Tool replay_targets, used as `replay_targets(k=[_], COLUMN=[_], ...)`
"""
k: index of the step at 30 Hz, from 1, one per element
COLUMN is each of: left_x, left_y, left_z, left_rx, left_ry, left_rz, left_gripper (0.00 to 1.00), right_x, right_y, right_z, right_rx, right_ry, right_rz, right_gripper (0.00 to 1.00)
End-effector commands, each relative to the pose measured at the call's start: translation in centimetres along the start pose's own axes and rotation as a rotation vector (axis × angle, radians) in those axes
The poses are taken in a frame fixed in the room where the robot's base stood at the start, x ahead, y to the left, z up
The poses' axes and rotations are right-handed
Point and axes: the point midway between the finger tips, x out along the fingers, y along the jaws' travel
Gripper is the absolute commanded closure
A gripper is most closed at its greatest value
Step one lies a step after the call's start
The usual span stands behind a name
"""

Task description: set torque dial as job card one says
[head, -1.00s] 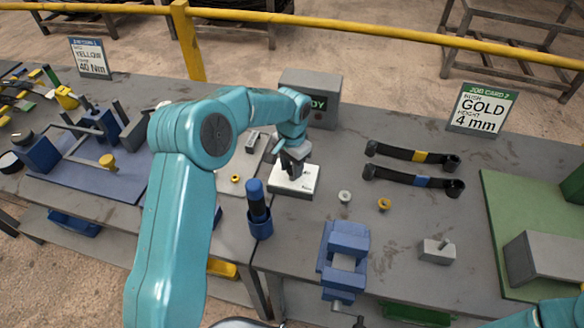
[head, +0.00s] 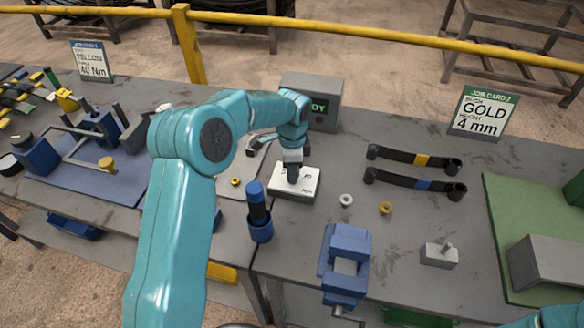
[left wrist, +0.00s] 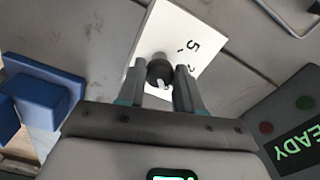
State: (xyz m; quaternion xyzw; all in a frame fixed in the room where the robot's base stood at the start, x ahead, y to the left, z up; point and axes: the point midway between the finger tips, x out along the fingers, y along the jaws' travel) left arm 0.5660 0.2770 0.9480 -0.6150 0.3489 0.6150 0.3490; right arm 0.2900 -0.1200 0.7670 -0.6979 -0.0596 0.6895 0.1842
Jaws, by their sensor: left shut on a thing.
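A white dial plate (head: 305,186) lies on the grey bench, below the grey box with a green-lit screen. In the left wrist view the white plate (left wrist: 203,35) shows a black 5 and part of another figure. A dark round dial knob (left wrist: 160,70) with a light pointer mark stands on it. My left gripper (head: 293,178) points down at the plate; in the left wrist view its two fingers (left wrist: 164,85) are shut on the knob. Job card one (head: 92,62), at the far left, reads YELLOW and 40 Nm. My right gripper is out of view.
The grey screen box (head: 312,98) stands just behind the plate. A blue-handled tool in a holder (head: 258,212), a blue vise (head: 344,262) and small rings (head: 385,208) are near.

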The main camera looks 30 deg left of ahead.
Motion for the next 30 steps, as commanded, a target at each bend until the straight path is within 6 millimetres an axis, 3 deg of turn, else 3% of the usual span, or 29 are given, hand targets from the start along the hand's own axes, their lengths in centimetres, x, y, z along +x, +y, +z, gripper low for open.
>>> replay_targets(k=[19, 20, 22, 30], left_x=[-0.02, -0.02, -0.01, -0.03], left_y=[-0.03, -0.03, -0.02, -0.02], left_z=[-0.04, -0.04, -0.04, -0.02], left_rx=[0.052, 0.052, 0.052, 0.051], left_ry=[0.001, 0.001, 0.001, 0.0], left_rz=[-0.001, -0.001, -0.001, 0.0], left_gripper=[0.95, 0.62, 0.39, 0.39], right_x=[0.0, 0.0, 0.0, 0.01], right_y=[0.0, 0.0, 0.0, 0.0], right_z=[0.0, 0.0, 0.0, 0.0], right_rx=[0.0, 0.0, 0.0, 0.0], right_ry=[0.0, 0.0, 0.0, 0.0], right_rz=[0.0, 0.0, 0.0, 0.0], right_gripper=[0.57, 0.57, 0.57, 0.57])
